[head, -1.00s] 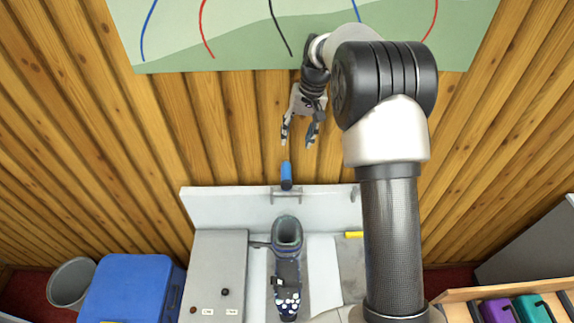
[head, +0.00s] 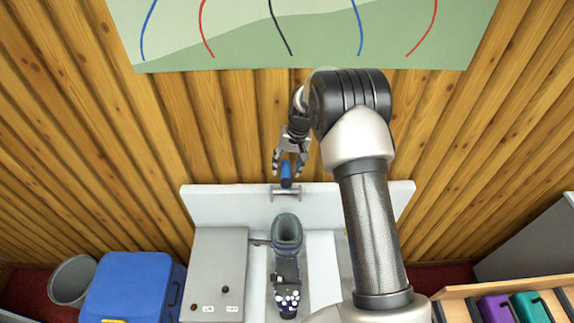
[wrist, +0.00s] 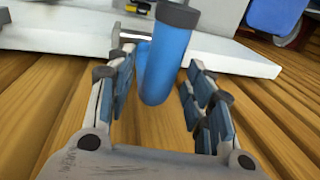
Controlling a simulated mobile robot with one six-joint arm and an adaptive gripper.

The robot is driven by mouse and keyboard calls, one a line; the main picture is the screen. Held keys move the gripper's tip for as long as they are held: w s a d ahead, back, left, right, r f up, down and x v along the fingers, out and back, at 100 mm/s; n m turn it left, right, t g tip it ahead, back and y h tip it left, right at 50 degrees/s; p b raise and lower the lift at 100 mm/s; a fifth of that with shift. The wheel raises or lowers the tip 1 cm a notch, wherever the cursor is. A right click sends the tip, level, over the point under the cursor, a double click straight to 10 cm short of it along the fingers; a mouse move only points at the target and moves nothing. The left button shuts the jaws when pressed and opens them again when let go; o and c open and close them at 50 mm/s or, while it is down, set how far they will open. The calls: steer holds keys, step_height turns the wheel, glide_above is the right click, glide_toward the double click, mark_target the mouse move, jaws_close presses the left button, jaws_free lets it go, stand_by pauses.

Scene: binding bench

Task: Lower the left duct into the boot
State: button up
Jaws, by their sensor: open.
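A blue duct (head: 286,174) with a dark end stands at the bracket (head: 285,193) on the white back panel. It is the only duct I can make out. My gripper (head: 288,163) is open above and around its upper part, with a finger on each side. In the wrist view the blue duct (wrist: 165,65) lies between the spread fingers, near their tips, with a gap to the right finger. Contact on the left side is unclear. The dark ski boot (head: 287,233) stands on the bench in front of the panel, its open cuff facing up.
A grey box with knobs (head: 219,270) sits left of the boot. A blue bin (head: 130,285) and a grey bucket (head: 73,281) are further left. A wooden tray (head: 465,296) holding purple and teal items is at the right. The plank wall (head: 225,120) stands close behind.

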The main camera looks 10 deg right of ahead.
steer(key=shift+c, duration=0.6)
jaws_close()
